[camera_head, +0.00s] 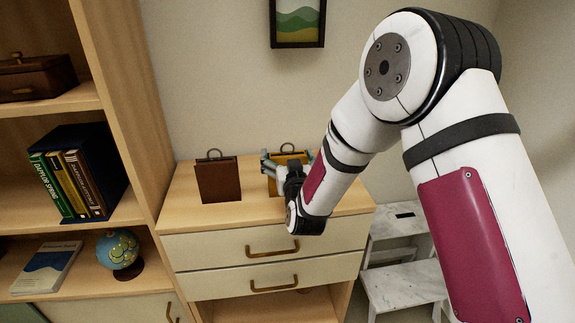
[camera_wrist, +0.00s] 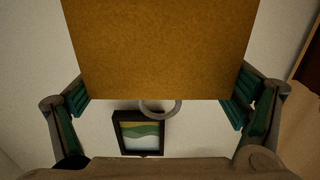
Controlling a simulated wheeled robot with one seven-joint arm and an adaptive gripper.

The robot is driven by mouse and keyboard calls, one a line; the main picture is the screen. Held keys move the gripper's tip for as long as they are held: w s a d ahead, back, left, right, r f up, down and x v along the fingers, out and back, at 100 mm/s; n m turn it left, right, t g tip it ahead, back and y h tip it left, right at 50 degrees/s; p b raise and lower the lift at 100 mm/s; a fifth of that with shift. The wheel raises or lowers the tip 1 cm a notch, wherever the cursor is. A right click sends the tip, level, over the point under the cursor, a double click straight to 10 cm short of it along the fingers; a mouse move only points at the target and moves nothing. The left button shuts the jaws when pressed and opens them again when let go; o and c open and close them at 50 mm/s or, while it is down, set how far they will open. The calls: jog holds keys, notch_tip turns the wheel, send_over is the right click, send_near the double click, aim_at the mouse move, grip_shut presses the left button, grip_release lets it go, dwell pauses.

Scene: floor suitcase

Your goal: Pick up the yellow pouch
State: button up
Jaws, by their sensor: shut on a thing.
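The yellow pouch (camera_head: 287,159) is upright above the right part of the dresser top, partly hidden behind my gripper (camera_head: 278,166). In the wrist view the yellow pouch (camera_wrist: 160,48) fills the upper middle, with a grey ring (camera_wrist: 160,108) at its edge. My gripper (camera_wrist: 160,98) has its green-padded fingers at the left and right sides of the pouch and is shut on it. I cannot tell whether the pouch touches the dresser top.
A brown pouch (camera_head: 218,179) with a ring stands on the dresser top (camera_head: 180,213), left of the yellow one. A bookshelf (camera_head: 128,100) with books and a globe (camera_head: 119,250) is at the left. A framed picture (camera_head: 297,22) hangs behind. A white step stool (camera_head: 398,285) stands at the right.

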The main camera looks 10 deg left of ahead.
jog(key=shift+r, duration=0.6)
jog(key=r, duration=0.1)
jog(key=s+r, duration=0.1)
jog(key=shift+r, duration=0.3)
jog(key=a+r+v, duration=0.1)
jog(key=a+v, duration=0.1)
jog(key=v, duration=1.2)
jog(key=shift+s+a+r+p, duration=0.2)
jog(key=shift+s+p, duration=0.25)
jog(key=shift+s, duration=0.3)
